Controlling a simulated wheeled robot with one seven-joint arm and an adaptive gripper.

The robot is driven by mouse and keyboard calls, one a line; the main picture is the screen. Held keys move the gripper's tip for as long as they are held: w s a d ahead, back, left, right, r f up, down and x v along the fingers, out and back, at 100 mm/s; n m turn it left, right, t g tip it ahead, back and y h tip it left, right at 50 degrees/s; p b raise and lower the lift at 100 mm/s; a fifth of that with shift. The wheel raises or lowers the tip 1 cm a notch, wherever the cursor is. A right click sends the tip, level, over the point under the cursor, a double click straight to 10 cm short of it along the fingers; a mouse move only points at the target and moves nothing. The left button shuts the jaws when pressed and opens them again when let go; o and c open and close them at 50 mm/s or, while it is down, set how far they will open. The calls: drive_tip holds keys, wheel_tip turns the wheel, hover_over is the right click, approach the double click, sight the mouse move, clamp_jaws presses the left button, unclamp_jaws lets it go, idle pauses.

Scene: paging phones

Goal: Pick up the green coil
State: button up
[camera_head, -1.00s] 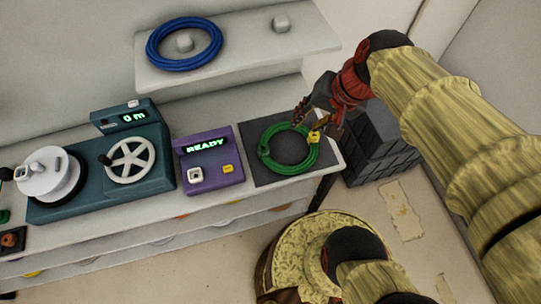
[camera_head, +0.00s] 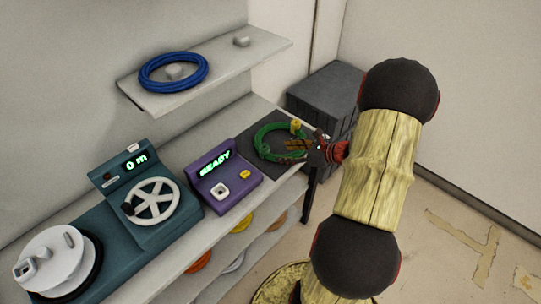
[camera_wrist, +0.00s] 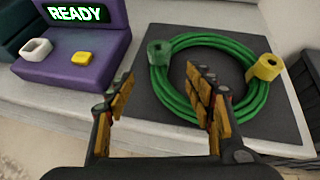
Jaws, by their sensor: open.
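The green coil (camera_head: 259,140) lies flat on a dark mat (camera_head: 247,153) at the right end of the bench. In the wrist view the green coil (camera_wrist: 262,98) carries a yellow tag (camera_wrist: 265,67) at its right and a green tag (camera_wrist: 159,53) at its left. My gripper (camera_head: 290,147) is at the coil's near right side in the head view. In the wrist view my gripper (camera_wrist: 162,82) is open and empty. The coil's left strand appears between its fingertips, and the right finger overlaps the ring's inside. I cannot tell whether either finger touches the coil.
A purple box (camera_head: 222,187) reading READY stands left of the mat. A teal machine (camera_head: 135,175) with a handwheel is farther left. A blue coil (camera_head: 173,72) sits on the shelf (camera_head: 215,68) above. A dark grey crate (camera_head: 325,90) stands beyond the bench's right end.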

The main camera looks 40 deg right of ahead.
sight(270, 152)
drive_tip(key=shift+f, duration=0.3)
drive_tip(key=shift+w+f, duration=0.2)
drive_tip(key=shift+w, duration=0.1)
drive_tip(key=b+x, duration=0.3)
drive_tip(key=x, duration=0.3)
drive_tip(key=shift+w+f, duration=0.2)
drive_tip(key=shift+w, duration=0.15)
drive_tip(key=shift+c, duration=1.2)
drive_tip(key=c, duration=1.1)
clamp_jaws()
